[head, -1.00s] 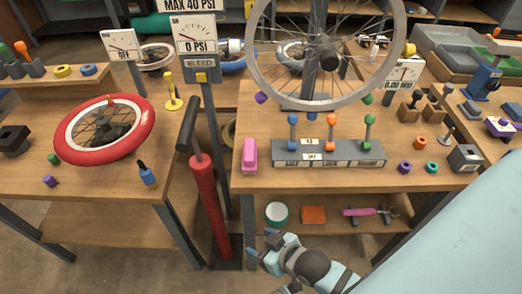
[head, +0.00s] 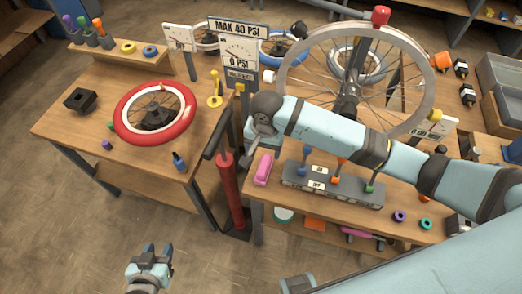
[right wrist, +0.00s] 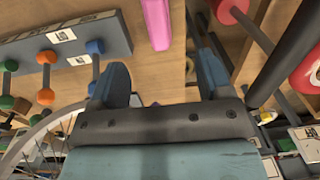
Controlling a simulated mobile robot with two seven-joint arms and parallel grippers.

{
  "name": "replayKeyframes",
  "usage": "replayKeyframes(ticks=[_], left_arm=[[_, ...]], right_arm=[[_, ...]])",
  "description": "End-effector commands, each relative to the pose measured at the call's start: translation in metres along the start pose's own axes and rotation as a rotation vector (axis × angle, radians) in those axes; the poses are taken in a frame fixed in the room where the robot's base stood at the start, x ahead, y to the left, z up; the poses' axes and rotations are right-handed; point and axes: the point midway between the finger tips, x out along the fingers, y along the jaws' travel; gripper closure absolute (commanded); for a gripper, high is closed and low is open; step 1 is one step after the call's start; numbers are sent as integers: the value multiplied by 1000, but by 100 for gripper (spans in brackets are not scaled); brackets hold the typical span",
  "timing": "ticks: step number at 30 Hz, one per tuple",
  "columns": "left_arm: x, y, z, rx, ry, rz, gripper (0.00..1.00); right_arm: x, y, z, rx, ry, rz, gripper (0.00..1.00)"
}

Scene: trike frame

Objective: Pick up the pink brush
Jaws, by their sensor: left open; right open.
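A pink oblong block (head: 263,170), which looks like the brush, lies on the right workbench near its left edge, beside the grey lever box. My right gripper (head: 251,158) is above the bench's left edge, just left of and above the pink block. In the right wrist view the pink block (right wrist: 156,24) shows beyond and between the two open fingers (right wrist: 162,75), not touching them. My left gripper (head: 155,252) is open and empty, low over the floor in front of the left bench. A pink-handled tool (head: 356,233) lies on the lower shelf.
The grey lever box (head: 330,185) stands right of the pink block. A red pump (head: 229,185) and the gauge post stand left of it. A spoked wheel (head: 430,80) rises behind my right arm. A red-tyred wheel (head: 125,125) lies on the left bench (head: 75,125).

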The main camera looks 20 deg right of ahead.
Motion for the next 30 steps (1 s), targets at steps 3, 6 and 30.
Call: replayKeyframes(ticks=[3, 6, 30], left_arm=[[-2, -2, 0, 3, -5, -3, 57], [-1, -3, 3, 4, -9, -4, 57], [-6, 0, -7, 2, -2, 0, 57]], right_arm=[[-5, 4, -6, 32, 5, 40, 28], [9, 5, -7, 39, 4, 48, 28], [119, 8, -8, 36, 6, 42, 28]])
